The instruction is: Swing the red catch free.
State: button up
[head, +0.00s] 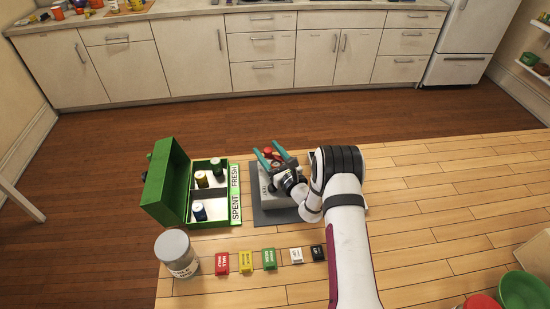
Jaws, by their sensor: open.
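My gripper (267,148) is over a grey box-like device (271,203) in the middle of the table. Its two teal fingers are spread apart and hold nothing that I can see. Small red parts (276,155) show between and beside the fingers, at the device's far end. One of them may be the red catch, but the fingers and wrist partly cover them. I cannot tell the catch's position or whether a finger touches it. The device sits on a dark grey mat (264,219).
An open green case (166,187) with several batteries and SPENT and FRESH labels stands left of the mat. A lidded jar (176,252) and a row of coloured tags (245,262) lie nearer. Bowls (522,291) stand front right. The table's right side is largely clear.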

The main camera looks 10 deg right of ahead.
jog(key=v, duration=1.5)
jog(key=shift+s, duration=0.25)
jog(key=shift+c, duration=0.7)
jog(key=shift+s+d+m, duration=0.1)
jog(key=shift+m, duration=0.8)
jog(key=shift+c, duration=1.2)
jog(key=m, duration=0.3)
jog(key=shift+s+d+f+m, duration=0.15)
jog(key=shift+s+m, duration=0.1)
jog(key=shift+m, duration=0.15)
jog(key=shift+c, duration=1.1)
jog(key=m, duration=0.4)
jog(key=shift+s+d+m, duration=0.15)
jog(key=shift+s+m, duration=0.2)
jog(key=shift+m, duration=0.05)
jog(key=shift+c, duration=1.3)
jog(key=m, duration=0.3)
jog(key=shift+s+d+m, duration=0.1)
jog(key=shift+s+m, duration=0.15)
jog(key=shift+m, duration=0.05)
grip_shut()
jog(key=m, duration=0.4)
send_near(270, 154)
jog(key=x, duration=0.6)
jog(key=shift+w, duration=0.4)
